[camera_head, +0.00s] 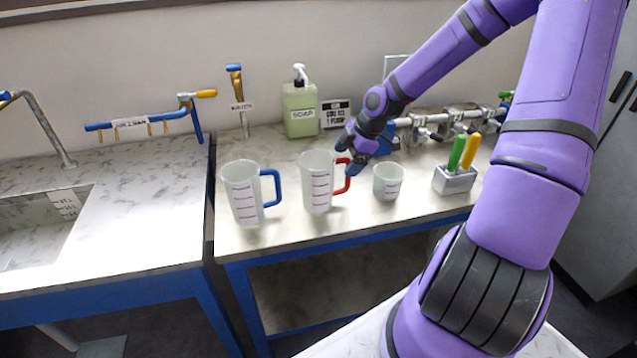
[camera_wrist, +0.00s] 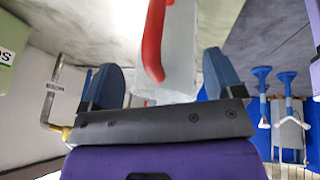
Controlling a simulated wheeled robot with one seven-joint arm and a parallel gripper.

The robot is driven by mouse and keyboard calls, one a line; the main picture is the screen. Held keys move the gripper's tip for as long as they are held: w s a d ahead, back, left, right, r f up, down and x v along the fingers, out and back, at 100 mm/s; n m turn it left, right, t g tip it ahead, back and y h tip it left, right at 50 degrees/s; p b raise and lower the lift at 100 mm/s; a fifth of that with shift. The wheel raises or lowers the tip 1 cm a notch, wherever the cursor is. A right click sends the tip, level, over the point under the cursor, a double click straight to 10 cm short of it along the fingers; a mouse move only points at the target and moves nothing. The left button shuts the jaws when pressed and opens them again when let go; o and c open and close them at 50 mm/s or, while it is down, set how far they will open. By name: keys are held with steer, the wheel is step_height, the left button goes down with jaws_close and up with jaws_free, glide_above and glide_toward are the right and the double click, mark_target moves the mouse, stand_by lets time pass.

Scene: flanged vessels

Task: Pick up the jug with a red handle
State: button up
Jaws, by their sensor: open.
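The jug with the red handle (camera_head: 317,182) stands upright on the counter, between a jug with a blue handle and a small beaker. Its red handle (camera_head: 343,176) is on its right side. My gripper (camera_head: 352,166) is at the upper part of this handle, coming from the upper right. In the wrist view the red handle (camera_wrist: 154,42) and the translucent jug body (camera_wrist: 180,50) show between my two spread fingers (camera_wrist: 160,82). The fingers are open, with gaps on both sides of the handle. I cannot tell whether either finger touches the jug.
The blue-handled jug (camera_head: 243,192) stands close on the left, and the small beaker (camera_head: 388,182) close on the right. A holder (camera_head: 455,181) with green and yellow handles is farther right. A soap bottle (camera_head: 299,110) stands behind. The counter's front strip (camera_head: 300,232) is clear.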

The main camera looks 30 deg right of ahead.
mark_target(326, 182)
steer(key=shift+x, duration=1.85)
steer(key=shift+w+a+r, duration=0.1)
jaws_close()
